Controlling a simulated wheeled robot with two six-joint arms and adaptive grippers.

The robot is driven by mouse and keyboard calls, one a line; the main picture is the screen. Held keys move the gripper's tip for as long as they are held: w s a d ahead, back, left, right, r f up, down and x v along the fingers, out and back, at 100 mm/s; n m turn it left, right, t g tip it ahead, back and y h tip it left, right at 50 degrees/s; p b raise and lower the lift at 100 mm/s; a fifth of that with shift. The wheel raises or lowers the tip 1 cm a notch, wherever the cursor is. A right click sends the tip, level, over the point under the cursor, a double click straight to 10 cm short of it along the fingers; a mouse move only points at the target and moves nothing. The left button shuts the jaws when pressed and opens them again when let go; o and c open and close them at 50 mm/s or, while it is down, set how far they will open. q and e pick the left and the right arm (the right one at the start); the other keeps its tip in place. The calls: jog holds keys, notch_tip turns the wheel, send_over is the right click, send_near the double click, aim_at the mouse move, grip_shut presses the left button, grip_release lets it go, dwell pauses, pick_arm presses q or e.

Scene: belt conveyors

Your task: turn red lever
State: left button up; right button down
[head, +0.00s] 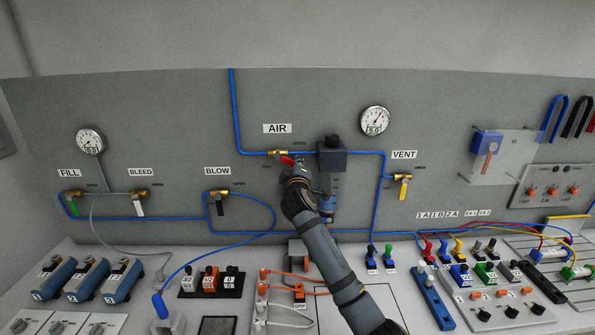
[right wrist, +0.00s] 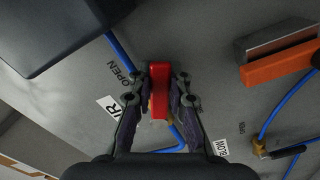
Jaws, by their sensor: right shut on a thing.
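The red lever (head: 287,159) sits on the brass valve under the AIR label (head: 277,128) on the grey wall panel. In the head view it points right and slightly down from the brass body, and my gripper hides part of it. My right gripper (head: 294,171) reaches up to it from below. In the right wrist view my right gripper (right wrist: 160,97) has one finger on each side of the red lever (right wrist: 159,75) and is shut on it. My left gripper is not in view.
A dark regulator block (head: 331,158) stands just right of the lever. Blue tubing (head: 236,115) runs along the panel. The black BLOW lever (head: 221,206) is lower left and the yellow VENT lever (head: 403,191) is right. An orange bench module (head: 209,281) and other modules lie below.

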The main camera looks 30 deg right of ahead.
aim_at(281, 170)
jog(key=a+f+m+b, duration=0.1)
jog(key=m+b, duration=0.1)
jog(key=b, duration=0.1)
jog(key=w+a+f+m+b, duration=0.1)
jog(key=m+b, duration=0.2)
jog(key=f+m+b, duration=0.1)
jog(key=m+b, duration=0.2)
jog(key=shift+w+a+f, duration=0.35)
jog(key=shift+a, duration=0.05)
jog(key=m+b, duration=0.1)
jog(key=w+a+m+b, duration=0.1)
jog(key=m, duration=0.1)
jog(key=shift+a+m+b, duration=0.2)
jog(key=shift+m+b, duration=0.1)
jog(key=shift+b, duration=0.1)
jog(key=shift+a+m+b, duration=0.25)
jog(key=shift+m+b, duration=0.1)
jog(key=shift+m, duration=0.15)
jog(key=shift+w+r, duration=0.1)
jog(key=c, duration=1.2)
grip_release()
jog(key=v, duration=1.2)
jog(key=shift+a, duration=0.1)
